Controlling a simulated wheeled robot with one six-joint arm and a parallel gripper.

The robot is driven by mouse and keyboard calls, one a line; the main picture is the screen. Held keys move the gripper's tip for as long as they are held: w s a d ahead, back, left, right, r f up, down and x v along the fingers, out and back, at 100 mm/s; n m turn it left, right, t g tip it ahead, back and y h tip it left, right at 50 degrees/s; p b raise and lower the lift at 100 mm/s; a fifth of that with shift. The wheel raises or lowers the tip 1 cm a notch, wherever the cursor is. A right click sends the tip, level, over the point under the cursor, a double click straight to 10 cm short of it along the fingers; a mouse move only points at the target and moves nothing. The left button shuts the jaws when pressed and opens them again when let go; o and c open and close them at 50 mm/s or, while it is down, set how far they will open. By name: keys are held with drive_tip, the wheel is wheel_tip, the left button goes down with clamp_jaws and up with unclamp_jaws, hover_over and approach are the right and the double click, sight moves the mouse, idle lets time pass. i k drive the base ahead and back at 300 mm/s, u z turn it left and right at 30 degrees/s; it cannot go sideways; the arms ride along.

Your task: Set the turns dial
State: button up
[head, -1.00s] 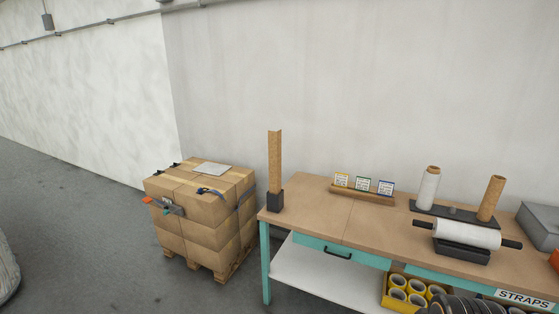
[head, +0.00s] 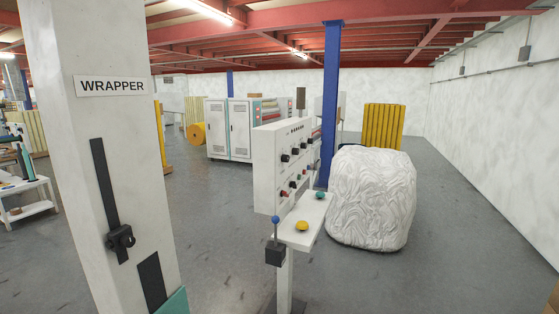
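A white upright control panel (head: 266,171) stands near the middle of the head view, seen at a slant. Its face carries several black dials (head: 285,158) and several red knobs or switches (head: 283,194). The lettering on the panel is too small to read, so I cannot tell which dial is the turns dial. A white shelf (head: 291,236) below the panel holds a yellow button (head: 302,225) and a teal button (head: 320,195). A blue-knobbed lever (head: 276,222) rises from a dark box at the shelf's near corner. My gripper is not in view.
A white column with a WRAPPER sign (head: 112,86) stands close at the left. A wrapped white bale (head: 371,198) stands right of the panel, with a blue post (head: 331,100) behind. Grey floor (head: 455,215) is open at the right.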

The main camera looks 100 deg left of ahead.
sight(285, 158)
drive_tip(key=u, duration=0.85)
drive_tip(key=i, duration=0.6)
drive_tip(key=u, duration=1.65)
drive_tip(key=i, duration=1.8)
drive_tip(key=u, duration=1.6)
drive_tip(key=i, duration=0.75)
drive_tip(key=u, duration=0.7)
